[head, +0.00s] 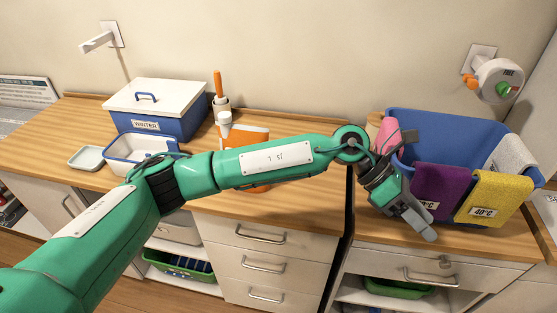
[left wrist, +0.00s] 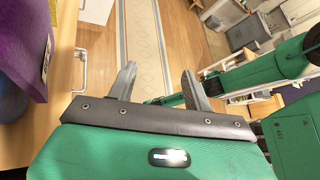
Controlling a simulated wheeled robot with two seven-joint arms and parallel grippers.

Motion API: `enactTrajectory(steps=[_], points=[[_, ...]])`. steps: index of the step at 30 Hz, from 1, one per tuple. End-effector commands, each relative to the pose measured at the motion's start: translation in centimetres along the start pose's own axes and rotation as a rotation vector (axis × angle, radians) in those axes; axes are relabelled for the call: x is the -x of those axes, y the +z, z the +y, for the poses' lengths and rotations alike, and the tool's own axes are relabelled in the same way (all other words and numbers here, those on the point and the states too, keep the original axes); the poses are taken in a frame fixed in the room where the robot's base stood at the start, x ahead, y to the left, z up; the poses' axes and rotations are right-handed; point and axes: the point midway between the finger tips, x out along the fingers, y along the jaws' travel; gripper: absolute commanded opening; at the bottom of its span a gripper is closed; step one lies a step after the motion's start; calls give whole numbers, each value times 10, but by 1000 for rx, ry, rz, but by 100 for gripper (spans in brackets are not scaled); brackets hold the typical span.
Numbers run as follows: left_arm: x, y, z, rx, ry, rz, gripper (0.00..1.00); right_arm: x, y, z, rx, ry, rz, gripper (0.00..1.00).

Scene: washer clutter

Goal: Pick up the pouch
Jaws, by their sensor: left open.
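I cannot tell for certain which thing is the pouch. An orange item (head: 257,134), possibly the pouch, stands on the counter and is partly hidden behind my left arm. My left gripper (head: 426,222) is well to the right of it, at the counter's front edge by the blue basket. It points down and forward, its fingers apart and empty. In the left wrist view the open fingers (left wrist: 158,78) have only floor and a patterned rug beyond them. My right gripper is not in view.
A blue basket (head: 440,130) has purple (head: 437,190) and yellow (head: 497,198) cloths over its front and a pink item (head: 388,134) at its left. A lidded blue box (head: 180,122), an open bin (head: 120,152) and a small dish (head: 86,157) stand left. Drawers are below.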

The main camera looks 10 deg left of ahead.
Motion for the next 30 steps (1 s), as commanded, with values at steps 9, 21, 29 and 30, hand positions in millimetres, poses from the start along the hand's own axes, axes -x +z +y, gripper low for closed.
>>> enactTrajectory(steps=[9, 21, 29, 30], points=[[140, -66, 72, -114, 256, 832, 51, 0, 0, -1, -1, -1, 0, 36], [358, -43, 57, 118, 506, 1494, 51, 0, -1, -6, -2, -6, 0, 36], [381, -57, 53, 164, 522, 1549, 51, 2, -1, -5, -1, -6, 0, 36], [381, -64, 54, 163, 522, 1549, 51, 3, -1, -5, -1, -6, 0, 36]])
